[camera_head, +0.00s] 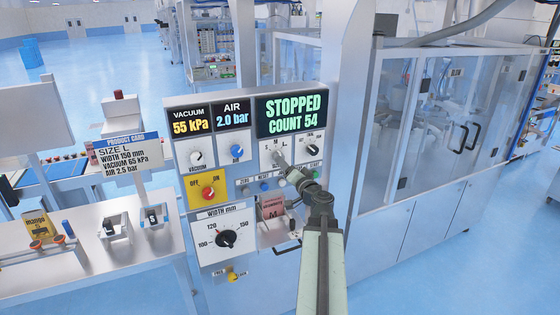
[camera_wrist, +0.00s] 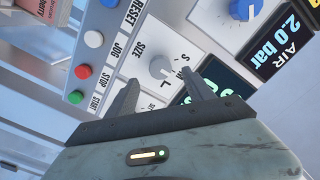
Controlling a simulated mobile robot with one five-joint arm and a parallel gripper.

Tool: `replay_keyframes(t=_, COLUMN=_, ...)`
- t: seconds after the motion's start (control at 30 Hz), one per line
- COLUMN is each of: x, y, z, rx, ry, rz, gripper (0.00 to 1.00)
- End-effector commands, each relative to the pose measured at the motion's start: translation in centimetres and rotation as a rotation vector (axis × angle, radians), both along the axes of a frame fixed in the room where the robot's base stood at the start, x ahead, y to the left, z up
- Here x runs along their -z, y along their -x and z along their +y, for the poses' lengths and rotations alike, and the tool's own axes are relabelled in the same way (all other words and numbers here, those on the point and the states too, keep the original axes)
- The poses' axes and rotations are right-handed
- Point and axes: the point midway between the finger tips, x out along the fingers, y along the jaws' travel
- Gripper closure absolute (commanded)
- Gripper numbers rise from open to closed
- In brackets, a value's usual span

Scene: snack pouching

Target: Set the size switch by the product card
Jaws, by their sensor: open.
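The product card (camera_head: 127,150) stands at the left in the head view and reads SIZE L, WIDTH 150 mm, VACUUM 65 kPa, AIR 2.5 bar. The size switch is a light grey knob (camera_wrist: 160,70) on the white panel, labelled SIZE, with S and M marks readable beside it in the wrist view. Its exact setting I cannot tell. My gripper (camera_wrist: 158,78) is open, its two fingers pointing at the knob, one to each side in the picture; contact is unclear. In the head view my gripper (camera_head: 284,164) covers much of the switch.
The display (camera_head: 290,113) reads STOPPED, COUNT 54. Close by are another knob (camera_head: 312,149), the vacuum knob (camera_head: 196,157), the air knob (camera_head: 236,152) and the width dial (camera_head: 226,238). Several push buttons, including the red stop button (camera_wrist: 82,72), lie close beside the size switch.

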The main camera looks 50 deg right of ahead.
Motion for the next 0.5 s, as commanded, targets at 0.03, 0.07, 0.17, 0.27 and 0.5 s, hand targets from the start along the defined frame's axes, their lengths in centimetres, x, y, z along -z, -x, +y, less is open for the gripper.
replay_keyframes(t=0.03, x=0.0, y=-1.1, z=-0.5, rx=-0.003, ry=0.0, rz=0.0, gripper=0.39)
replay_keyframes(t=0.07, x=0.0, y=-1.7, z=-0.7, rx=-0.003, ry=0.0, rz=0.0, gripper=0.39)
replay_keyframes(t=0.17, x=0.0, y=-3.5, z=-1.5, rx=-0.003, ry=0.0, rz=0.0, gripper=0.39)
replay_keyframes(t=0.27, x=0.0, y=-5.0, z=-2.0, rx=-0.004, ry=0.0, rz=0.001, gripper=0.39)
replay_keyframes(t=0.5, x=0.0, y=-5.5, z=-2.1, rx=-0.002, ry=0.0, rz=0.001, gripper=0.39)
